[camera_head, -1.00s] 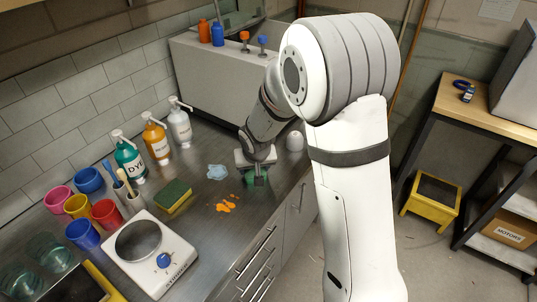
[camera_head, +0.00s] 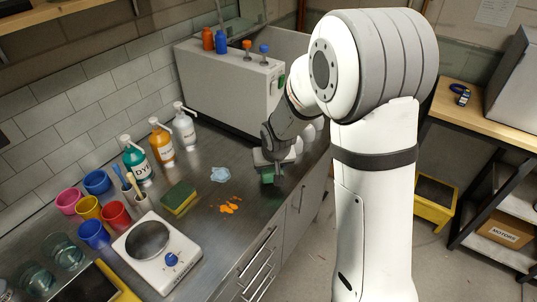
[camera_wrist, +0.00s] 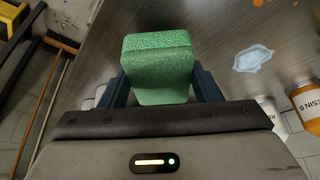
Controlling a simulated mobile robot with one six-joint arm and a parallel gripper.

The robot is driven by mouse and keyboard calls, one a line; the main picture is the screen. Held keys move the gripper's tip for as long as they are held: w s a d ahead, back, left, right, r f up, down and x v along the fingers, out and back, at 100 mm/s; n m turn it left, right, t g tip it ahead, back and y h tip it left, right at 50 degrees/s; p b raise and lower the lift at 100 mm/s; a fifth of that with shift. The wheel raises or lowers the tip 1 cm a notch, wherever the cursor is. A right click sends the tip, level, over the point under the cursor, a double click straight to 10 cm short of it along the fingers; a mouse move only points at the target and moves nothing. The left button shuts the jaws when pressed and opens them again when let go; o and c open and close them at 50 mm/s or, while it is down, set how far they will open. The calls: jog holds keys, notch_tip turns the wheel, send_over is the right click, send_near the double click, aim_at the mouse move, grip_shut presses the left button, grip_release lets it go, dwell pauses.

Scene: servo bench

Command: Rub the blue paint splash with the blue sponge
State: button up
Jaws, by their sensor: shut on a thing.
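My gripper (camera_wrist: 158,88) is shut on a green sponge-like block (camera_wrist: 158,58), which also shows in the head view (camera_head: 268,178). The block is green, not blue. It is over the right part of the metal bench; I cannot tell whether it touches the surface. A pale blue paint splash (camera_head: 220,174) lies on the bench to the left of my gripper, apart from the block. In the wrist view the splash (camera_wrist: 254,58) is right of the block. No blue sponge shows; a yellow-and-green sponge (camera_head: 179,197) lies left of the splash.
An orange splash (camera_head: 230,206) lies in front of the blue one. Pump bottles (camera_head: 161,143) stand along the wall. A white scale (camera_head: 157,253), several cups (camera_head: 116,215) and a brush holder (camera_head: 134,197) fill the left. A large grey box (camera_head: 220,88) stands behind.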

jog(key=shift+r+p, duration=0.85)
jog(key=shift+r, duration=0.9)
